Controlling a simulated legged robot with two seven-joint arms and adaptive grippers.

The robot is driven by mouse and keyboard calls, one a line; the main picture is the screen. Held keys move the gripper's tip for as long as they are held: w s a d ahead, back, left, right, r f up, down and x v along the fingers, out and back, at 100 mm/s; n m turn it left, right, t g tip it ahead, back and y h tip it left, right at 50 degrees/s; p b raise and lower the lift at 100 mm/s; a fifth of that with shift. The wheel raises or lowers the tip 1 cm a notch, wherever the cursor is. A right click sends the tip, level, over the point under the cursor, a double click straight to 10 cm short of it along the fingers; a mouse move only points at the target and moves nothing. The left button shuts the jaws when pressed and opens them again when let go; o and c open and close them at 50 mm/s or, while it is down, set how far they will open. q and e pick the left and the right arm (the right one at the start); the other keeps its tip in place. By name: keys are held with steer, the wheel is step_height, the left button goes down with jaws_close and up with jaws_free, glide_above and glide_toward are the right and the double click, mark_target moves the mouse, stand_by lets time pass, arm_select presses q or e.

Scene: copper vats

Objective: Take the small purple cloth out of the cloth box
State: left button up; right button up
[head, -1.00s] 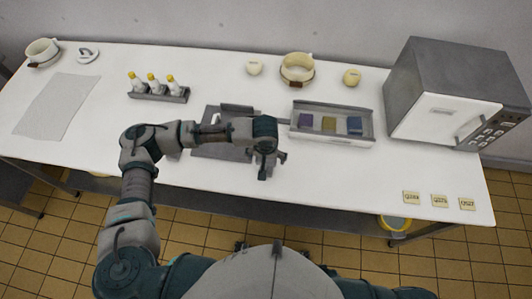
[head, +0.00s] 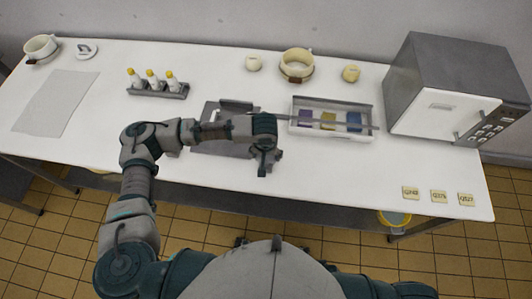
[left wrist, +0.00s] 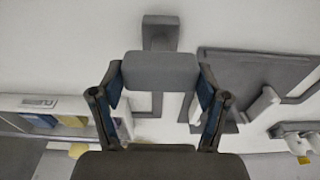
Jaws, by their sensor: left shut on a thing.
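The small purple cloth (head: 305,118) lies at the left inside the cloth box (head: 334,101). Yellow and blue cloths, (head: 328,121) and (head: 354,121), lie beside it. A long thin grey bar (head: 345,125) crosses the box's front part and runs left toward my arm. My left gripper (head: 264,166) is left of and in front of the box, outside it. In the left wrist view its fingers are shut on a grey block-shaped part (left wrist: 160,70). Whether this part joins the bar I cannot tell. My right gripper is not in view.
A grey board (head: 205,150) lies under my left arm. A bottle rack (head: 158,92) stands behind it to the left. A microwave (head: 450,85) is right of the box. A beige pot (head: 297,66) stands behind the box. The front right holds small labelled tiles (head: 438,196).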

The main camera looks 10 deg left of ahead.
mark_target(266, 159)
arm_select(q)
steer(key=shift+f, duration=1.65)
